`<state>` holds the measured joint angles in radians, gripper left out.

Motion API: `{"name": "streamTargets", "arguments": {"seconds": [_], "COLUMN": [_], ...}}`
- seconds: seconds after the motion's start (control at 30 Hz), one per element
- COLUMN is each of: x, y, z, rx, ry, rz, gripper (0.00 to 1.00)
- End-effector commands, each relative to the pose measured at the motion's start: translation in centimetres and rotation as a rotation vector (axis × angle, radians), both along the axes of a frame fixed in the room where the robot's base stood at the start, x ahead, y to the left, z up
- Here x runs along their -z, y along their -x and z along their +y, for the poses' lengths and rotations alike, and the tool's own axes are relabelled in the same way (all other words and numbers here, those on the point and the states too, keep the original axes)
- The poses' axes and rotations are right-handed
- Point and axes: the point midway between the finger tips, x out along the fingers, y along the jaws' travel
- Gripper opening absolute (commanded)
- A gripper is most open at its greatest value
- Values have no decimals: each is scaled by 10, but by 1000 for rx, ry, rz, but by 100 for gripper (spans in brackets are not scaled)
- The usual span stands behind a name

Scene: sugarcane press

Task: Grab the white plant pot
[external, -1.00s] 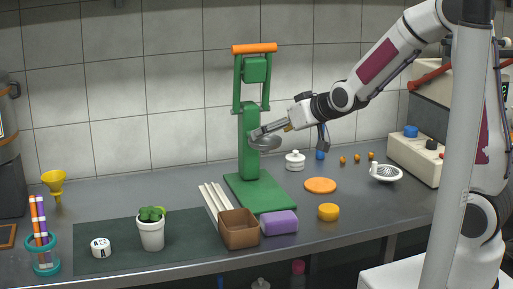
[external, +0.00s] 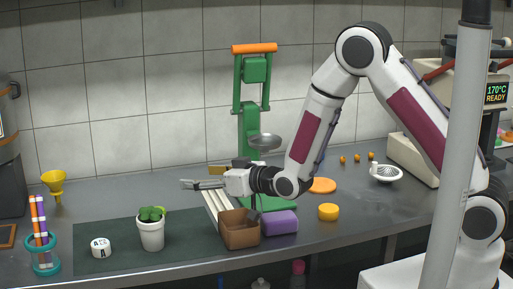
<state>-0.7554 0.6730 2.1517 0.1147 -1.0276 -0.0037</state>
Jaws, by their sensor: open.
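The white plant pot (external: 151,236) stands upright on the dark green mat at the front left of the counter. A green leafy plant (external: 151,213) grows out of its top. My gripper (external: 188,184) is open and empty, and its fingers point left. In the picture it is above and to the right of the pot, apart from it. The pot is fully in view.
A small white labelled jar (external: 101,247) stands left of the pot on the mat (external: 120,261). A brown box (external: 238,236), white sticks (external: 213,203) and a purple block (external: 281,222) lie to the right. The green press (external: 250,130) stands behind.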

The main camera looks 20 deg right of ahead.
Motion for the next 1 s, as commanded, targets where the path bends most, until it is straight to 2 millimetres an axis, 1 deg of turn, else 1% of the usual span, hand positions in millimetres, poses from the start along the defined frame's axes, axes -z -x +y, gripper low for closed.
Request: {"name": "streamTargets", "arguments": {"seconds": [0.03, 0.2, 0.5, 0.6, 0.73, 0.83, 1.0], "x": [10, 31, 69, 78, 86, 88, 88], "y": [6, 23, 62, 74, 84, 89, 90], "z": [10, 34, 69, 77, 82, 84, 84], "rx": [-15, -52, -119, -137, -152, -159, -160], "ry": [-4, -35, -90, -106, -121, -127, -129], "rz": [-10, -57, -139, -162, -182, -189, -193], "gripper": [70, 70, 70, 70, 70, 70, 70]}}
